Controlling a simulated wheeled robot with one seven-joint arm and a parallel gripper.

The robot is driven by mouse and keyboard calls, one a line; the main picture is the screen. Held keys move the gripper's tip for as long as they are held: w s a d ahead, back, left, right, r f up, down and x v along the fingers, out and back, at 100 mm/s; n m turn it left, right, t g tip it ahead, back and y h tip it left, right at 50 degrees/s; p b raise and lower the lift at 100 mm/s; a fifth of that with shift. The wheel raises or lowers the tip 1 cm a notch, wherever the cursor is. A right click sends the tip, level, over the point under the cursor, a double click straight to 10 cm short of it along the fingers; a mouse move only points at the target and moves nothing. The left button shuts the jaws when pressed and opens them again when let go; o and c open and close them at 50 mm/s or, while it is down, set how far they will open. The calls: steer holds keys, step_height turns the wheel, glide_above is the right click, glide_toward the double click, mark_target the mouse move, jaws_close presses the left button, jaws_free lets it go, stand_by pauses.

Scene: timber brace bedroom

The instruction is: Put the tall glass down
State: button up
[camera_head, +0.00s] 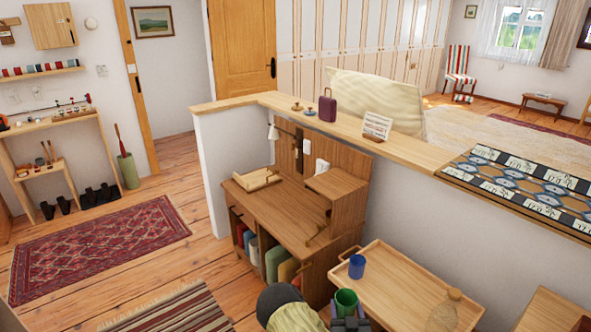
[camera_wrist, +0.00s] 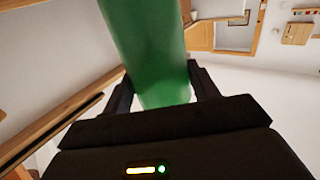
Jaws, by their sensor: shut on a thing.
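A tall green glass (camera_head: 346,300) is held upright or nearly so by my gripper (camera_head: 350,322) at the bottom of the head view. In the wrist view the green glass (camera_wrist: 150,45) stands between the two dark fingers of my gripper (camera_wrist: 160,88), which are shut on it. The glass is in front of the near left side of a wooden tray table (camera_head: 405,290). Whether its base touches anything is hidden by the gripper.
A blue cup (camera_head: 357,266) stands at the tray table's back left corner, and a clear bottle (camera_head: 444,309) stands at its right. The middle of the tray is bare. A wooden desk (camera_head: 285,214) stands left of it, below a ledge (camera_head: 350,135).

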step_height(320, 180, up, 3)
steer(key=shift+r+p, duration=0.1)
steer(key=shift+p, duration=0.8)
steer(key=shift+s+f, duration=0.15)
steer(key=shift+f, duration=0.1)
glide_toward(347, 302)
steer(key=s+r, duration=0.1)
steer(key=s+a+r, duration=0.1)
steer(key=s, duration=0.1)
steer(key=shift+r, duration=0.35)
